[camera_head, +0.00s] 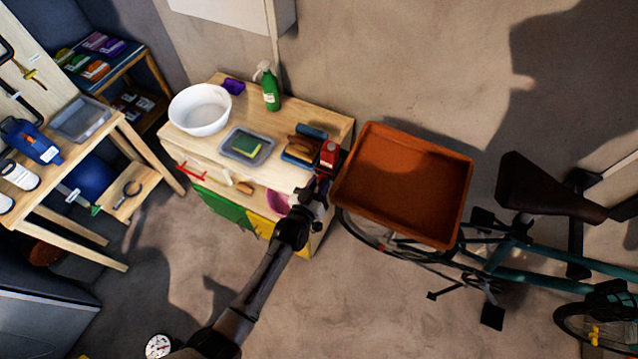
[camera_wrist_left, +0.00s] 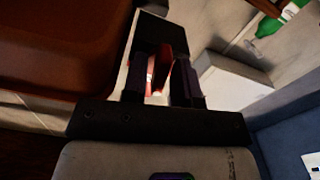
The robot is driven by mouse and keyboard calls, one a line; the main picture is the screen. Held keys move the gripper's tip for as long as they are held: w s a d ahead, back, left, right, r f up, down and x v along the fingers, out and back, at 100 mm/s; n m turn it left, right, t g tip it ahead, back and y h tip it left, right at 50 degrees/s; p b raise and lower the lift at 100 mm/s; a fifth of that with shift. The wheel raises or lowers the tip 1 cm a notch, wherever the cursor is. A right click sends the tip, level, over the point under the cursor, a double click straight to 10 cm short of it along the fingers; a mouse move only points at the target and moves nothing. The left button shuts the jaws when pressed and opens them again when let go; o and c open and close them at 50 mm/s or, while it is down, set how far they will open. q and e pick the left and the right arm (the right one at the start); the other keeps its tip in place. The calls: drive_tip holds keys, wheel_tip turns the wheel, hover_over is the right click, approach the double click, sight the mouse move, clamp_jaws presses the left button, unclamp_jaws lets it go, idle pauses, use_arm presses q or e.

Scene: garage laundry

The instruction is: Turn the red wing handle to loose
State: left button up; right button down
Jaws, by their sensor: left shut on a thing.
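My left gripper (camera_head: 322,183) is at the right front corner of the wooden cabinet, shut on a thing. In the left wrist view the two dark fingers (camera_wrist_left: 165,82) close around a red piece (camera_wrist_left: 161,68), which looks like the red wing handle; a pale patch shows beside it. Its shape and turn are mostly hidden by the fingers. In the head view a red upright thing (camera_head: 328,153) with a pale label and dark top stands just beyond the fingertips. I cannot tell whether it is the same piece. My right gripper is not in view.
The orange-brown crate (camera_head: 385,242) on the bicycle (camera_head: 520,247) stands close to the right of my gripper. The cabinet top holds a white basin (camera_head: 200,126), a sponge tray (camera_head: 266,158), brushes (camera_head: 303,150) and a green spray bottle (camera_head: 270,92). The floor in front is mostly clear.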

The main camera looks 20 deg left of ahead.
use_arm(q)
drive_tip(key=shift+f, duration=0.15)
drive_tip(key=o, duration=0.7)
drive_tip(key=shift+c, duration=0.2)
drive_tip(key=s+a, duration=0.1)
drive_tip(key=s, duration=1.2)
drive_tip(key=shift+s+a, duration=0.15)
drive_tip(key=shift+s, duration=0.25)
